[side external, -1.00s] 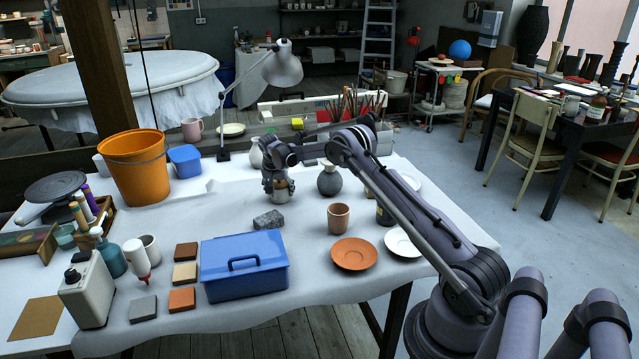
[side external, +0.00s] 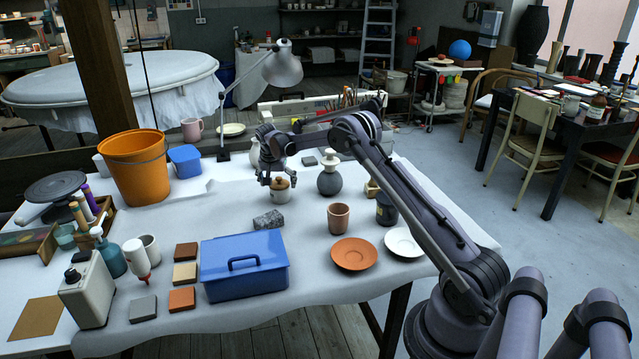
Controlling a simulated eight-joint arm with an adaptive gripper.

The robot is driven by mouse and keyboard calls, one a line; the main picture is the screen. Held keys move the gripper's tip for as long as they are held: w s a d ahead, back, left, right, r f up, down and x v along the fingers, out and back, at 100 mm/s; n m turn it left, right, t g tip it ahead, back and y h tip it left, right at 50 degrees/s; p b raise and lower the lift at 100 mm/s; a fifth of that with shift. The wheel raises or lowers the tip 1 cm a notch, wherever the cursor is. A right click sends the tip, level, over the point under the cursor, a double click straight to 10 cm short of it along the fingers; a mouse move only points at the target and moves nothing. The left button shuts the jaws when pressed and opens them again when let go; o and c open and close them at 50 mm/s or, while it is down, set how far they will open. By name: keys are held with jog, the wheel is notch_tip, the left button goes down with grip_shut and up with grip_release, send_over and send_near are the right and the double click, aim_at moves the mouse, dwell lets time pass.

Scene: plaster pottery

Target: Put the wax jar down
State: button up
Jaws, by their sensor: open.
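A small pale jar with a brown top (side external: 280,193), which looks like the wax jar, stands upright on the white-covered table (side external: 200,222). My gripper (side external: 278,180) is open just above it, with fingertips spread around the level of its brown top. I cannot tell whether a fingertip still touches the jar. The jar's body shows below the fingers.
A grey stone block (side external: 268,220) lies in front of the jar. A grey vase (side external: 330,182) stands to its right, a brown cup (side external: 339,217) at front right. A blue toolbox (side external: 244,267) is nearer the front. Bare cloth lies left of the jar.

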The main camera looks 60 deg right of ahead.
jog(key=s+a+r+n+t, duration=0.1)
jog(key=s+a+r+n, duration=0.15)
jog(key=a+r, duration=0.5)
jog(key=s+a+r+n+t, duration=0.1)
jog(key=s+a+r, duration=0.2)
jog(key=a+r, duration=0.45)
jog(key=s+a+r+n+t+y, duration=0.1)
jog(key=s+a+r+n+y, duration=0.15)
jog(key=s+a+r, duration=0.45)
jog(key=s+a+f+n+t+y, duration=0.1)
jog(key=s+a+f+n, duration=0.2)
jog(key=s+a, duration=0.3)
jog(key=s+a+f+n+t, duration=0.1)
jog(key=s+a+f+n, duration=0.2)
jog(key=s, duration=1)
jog(key=a+n, duration=0.1)
jog(key=a, duration=0.2)
jog(key=shift+a+y, duration=0.3)
jog(key=shift+y, duration=0.05)
